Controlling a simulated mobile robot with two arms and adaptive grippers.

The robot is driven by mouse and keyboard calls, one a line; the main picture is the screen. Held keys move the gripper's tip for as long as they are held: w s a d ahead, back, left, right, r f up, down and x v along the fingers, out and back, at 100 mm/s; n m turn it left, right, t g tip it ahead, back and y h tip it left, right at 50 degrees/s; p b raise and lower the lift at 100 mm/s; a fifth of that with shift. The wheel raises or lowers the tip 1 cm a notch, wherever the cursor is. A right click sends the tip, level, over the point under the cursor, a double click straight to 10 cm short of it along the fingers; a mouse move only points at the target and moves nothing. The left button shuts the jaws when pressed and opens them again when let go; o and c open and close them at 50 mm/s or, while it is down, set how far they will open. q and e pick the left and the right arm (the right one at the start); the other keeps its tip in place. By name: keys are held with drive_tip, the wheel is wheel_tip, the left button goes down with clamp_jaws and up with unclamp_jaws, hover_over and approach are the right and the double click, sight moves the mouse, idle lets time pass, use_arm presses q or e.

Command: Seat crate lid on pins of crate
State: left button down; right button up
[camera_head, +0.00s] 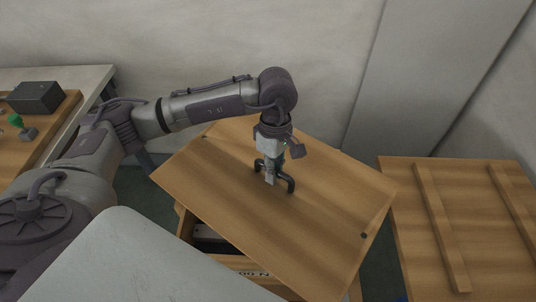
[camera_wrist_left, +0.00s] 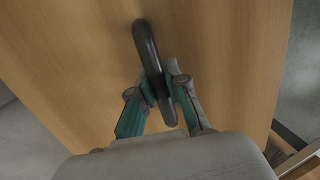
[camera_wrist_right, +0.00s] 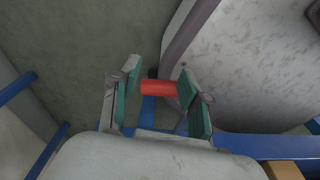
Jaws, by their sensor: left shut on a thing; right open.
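The crate lid (camera_head: 235,165) is a flat wooden board with a dark handle (camera_head: 290,184) in its middle and small dark holes near two opposite corners. My left gripper (camera_head: 271,181) is shut on the handle, which also shows between its fingers in the left wrist view (camera_wrist_left: 148,48). The lid is over the wooden crate (camera_head: 186,226) and turned at an angle to it. The crate's dark inside shows at the lid's lower left; its pins are hidden. My right gripper (camera_wrist_right: 158,88) is open, seen only in the right wrist view, low above the floor.
A wooden table with two raised strips (camera_head: 440,225) stands at the right. A bench at the left holds a black box (camera_head: 36,97) and a green-knobbed item (camera_head: 16,120). A red cylinder (camera_wrist_right: 160,89) and blue bars (camera_wrist_right: 265,146) show near my right gripper.

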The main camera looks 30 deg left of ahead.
use_arm(q)
drive_tip(key=n, duration=0.1)
drive_tip(key=a+n, duration=0.1)
drive_tip(key=n, duration=0.1)
drive_tip(key=n+p, duration=0.1)
drive_tip(key=shift+w+a+f+n+h, duration=0.1)
drive_tip(key=shift+w+a+n+h, duration=0.15)
drive_tip(key=shift+a+n+h, duration=0.15)
drive_tip(key=shift+a+f+n+t, duration=0.15)
drive_tip(key=shift+n+t, duration=0.15)
drive_tip(key=shift+n, duration=0.4)
drive_tip(key=shift+w+a+f+n, duration=0.15)
drive_tip(key=shift+w+a+n, duration=0.05)
drive_tip(key=shift+n, duration=0.2)
use_arm(e)
drive_tip(key=shift+s+d+r, duration=0.25)
drive_tip(key=shift+r, duration=0.25)
drive_tip(key=shift+s+d+r, duration=0.25)
drive_tip(key=shift+r, duration=0.2)
drive_tip(key=shift+f, duration=0.1)
